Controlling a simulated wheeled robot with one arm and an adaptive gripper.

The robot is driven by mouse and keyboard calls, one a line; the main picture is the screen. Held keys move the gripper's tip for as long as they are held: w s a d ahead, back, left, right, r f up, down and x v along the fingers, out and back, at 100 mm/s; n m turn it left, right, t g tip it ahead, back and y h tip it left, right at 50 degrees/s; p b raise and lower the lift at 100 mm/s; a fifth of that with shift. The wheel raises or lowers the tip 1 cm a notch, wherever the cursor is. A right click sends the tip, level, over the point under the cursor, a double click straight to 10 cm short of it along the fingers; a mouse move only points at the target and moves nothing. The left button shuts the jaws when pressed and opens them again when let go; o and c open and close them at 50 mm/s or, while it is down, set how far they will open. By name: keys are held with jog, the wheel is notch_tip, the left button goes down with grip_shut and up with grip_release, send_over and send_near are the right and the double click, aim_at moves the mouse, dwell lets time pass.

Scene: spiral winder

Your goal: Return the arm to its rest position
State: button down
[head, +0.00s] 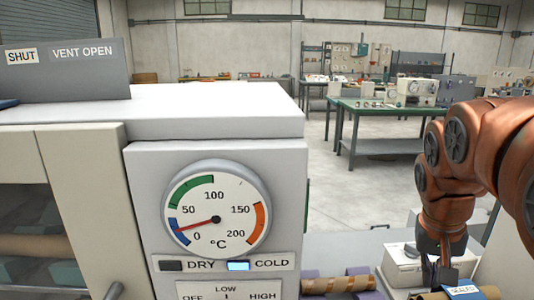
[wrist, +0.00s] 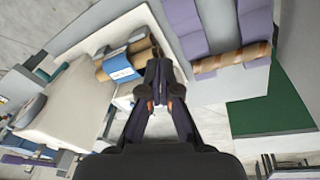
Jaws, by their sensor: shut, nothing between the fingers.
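My copper-coloured arm (head: 455,185) comes in from the right in the head view and hangs down over a bench. My gripper (head: 440,280) points downward at the lower right. In the wrist view my gripper (wrist: 160,72) has its dark fingers together, with nothing between them. Beside the fingertips lies a brown tube with a blue and white label (wrist: 121,65); the label reads SEALED in the head view (head: 462,290). The gap between fingers and tube is hard to judge.
A grey-white machine with a dial (head: 216,219) fills the left; its needle is near the low end, and the COLD lamp is lit. Another brown tube (wrist: 232,58) rests on purple supports. A white box (head: 405,266) stands behind the gripper. Green workbenches (head: 385,108) stand farther back.

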jog(key=s+a+f+n+g, duration=0.1)
jog(key=s+a+f, duration=0.2)
jog(key=s, duration=0.3)
jog(key=s+a+f+n+g+y+p, duration=0.1)
jog(key=s+a+f+n, duration=0.1)
jog(key=s+a+f, duration=0.2)
jog(key=s+a+f+n+y+p, duration=0.1)
jog(key=s+a+f, duration=0.3)
jog(key=s, duration=0.5)
jog(key=shift+a+n+g, duration=0.3)
jog(key=shift+a+g, duration=0.05)
jog(key=shift+g, duration=0.05)
jog(key=shift+d, duration=0.1)
